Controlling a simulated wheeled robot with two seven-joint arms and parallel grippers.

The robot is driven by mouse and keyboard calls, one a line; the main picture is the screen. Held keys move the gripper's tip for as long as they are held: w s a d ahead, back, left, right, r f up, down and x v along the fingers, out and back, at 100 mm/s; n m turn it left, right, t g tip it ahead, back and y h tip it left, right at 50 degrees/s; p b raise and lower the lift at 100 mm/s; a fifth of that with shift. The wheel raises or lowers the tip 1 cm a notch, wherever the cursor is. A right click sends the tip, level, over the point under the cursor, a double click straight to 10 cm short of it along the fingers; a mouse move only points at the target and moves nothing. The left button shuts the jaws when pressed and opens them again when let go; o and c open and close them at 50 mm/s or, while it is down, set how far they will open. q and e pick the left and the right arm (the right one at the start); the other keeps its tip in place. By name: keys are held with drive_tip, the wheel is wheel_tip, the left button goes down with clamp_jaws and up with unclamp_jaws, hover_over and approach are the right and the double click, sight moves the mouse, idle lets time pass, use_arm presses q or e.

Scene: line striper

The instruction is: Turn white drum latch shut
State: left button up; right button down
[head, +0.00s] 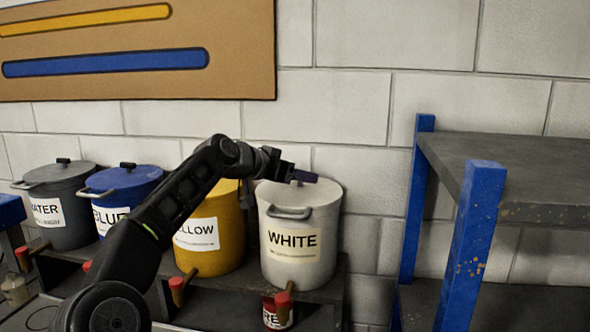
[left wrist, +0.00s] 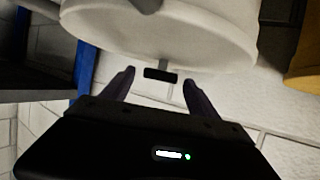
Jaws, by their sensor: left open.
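The white drum (head: 292,267), labelled WHITE, stands at the right end of a dark shelf, with a grey handle on its front. In the left wrist view the white drum (left wrist: 190,35) appears upside down. Its latch (left wrist: 160,74) is a small dark bar on a grey stem at the lid. My left gripper (head: 300,175) is above the drum lid in the head view and largely covers the latch there. In the left wrist view my left gripper (left wrist: 158,78) is open, with the latch seen between its two fingertips and no clear contact. My right gripper is out of view.
A yellow drum (head: 226,245) stands close left of the white drum, partly behind my arm. A blue drum (head: 127,188) and a grey WATER drum (head: 62,215) are farther left. A blue-posted shelf (head: 480,215) stands right. Red-tipped taps (head: 283,299) project below the drums.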

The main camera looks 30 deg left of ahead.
use_arm(q)
drive_tip(key=shift+c, duration=0.4)
drive_tip(key=c, duration=1.3)
